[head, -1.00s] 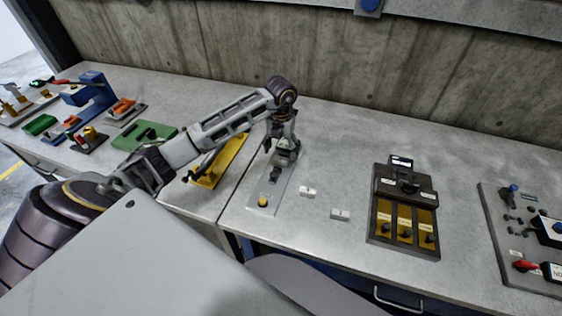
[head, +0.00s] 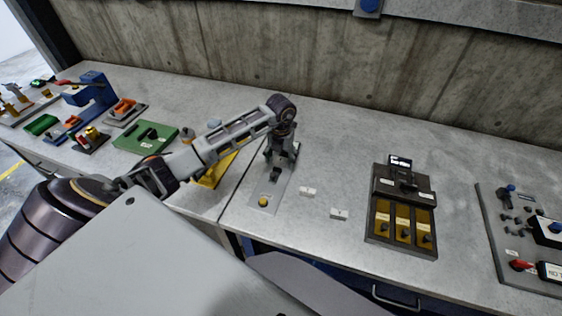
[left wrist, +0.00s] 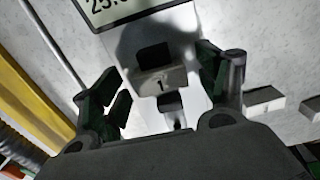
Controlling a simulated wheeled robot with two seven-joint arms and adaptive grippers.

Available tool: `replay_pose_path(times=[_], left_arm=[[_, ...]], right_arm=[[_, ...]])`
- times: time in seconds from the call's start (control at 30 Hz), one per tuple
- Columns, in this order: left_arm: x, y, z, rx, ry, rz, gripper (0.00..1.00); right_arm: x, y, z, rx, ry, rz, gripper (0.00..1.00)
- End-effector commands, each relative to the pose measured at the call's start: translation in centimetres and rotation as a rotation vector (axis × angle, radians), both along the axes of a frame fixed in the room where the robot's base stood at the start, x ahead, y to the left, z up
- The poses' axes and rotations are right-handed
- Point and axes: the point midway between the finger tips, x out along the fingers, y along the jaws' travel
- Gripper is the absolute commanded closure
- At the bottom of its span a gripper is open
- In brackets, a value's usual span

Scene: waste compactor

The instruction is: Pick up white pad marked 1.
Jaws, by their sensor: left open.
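The white pad marked 1 (left wrist: 160,82) sits on a light grey plate in the left wrist view, with a dark block on top of it. My left gripper (left wrist: 162,72) is open, with one dark green finger on each side of the pad and a gap on both sides. In the head view my left gripper (head: 281,156) points down over the grey plate (head: 249,196), which has a yellow button at its near end. The pad cannot be made out clearly there beneath the gripper. My right gripper is not in view.
Two small white blocks (head: 308,191) (head: 339,214) lie to the right of the plate. A dark panel with yellow slots (head: 402,248) stands further right. A yellow fixture (head: 212,172) and a green one (head: 145,138) are to the left. A display (left wrist: 112,10) shows in the left wrist view.

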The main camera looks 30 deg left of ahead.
Motion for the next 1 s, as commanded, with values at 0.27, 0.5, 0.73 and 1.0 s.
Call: replay_pose_path(times=[0.27, 0.5, 0.73, 1.0], left_arm=[[0.0, 0.01, 0.02, 0.0, 0.0, 0.0, 0.4], [0.0, 0.02, 0.02, 0.0, 0.0, 0.0, 0.71], [0.01, 0.02, 0.05, 0.0, 0.0, 0.0, 0.79], [0.06, 0.05, 1.0, 0.0, -0.002, 0.001, 0.79]], right_arm=[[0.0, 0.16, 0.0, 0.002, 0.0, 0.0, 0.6], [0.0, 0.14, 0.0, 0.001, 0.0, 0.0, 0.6], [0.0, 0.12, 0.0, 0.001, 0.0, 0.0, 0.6], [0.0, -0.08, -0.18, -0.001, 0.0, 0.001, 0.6]])
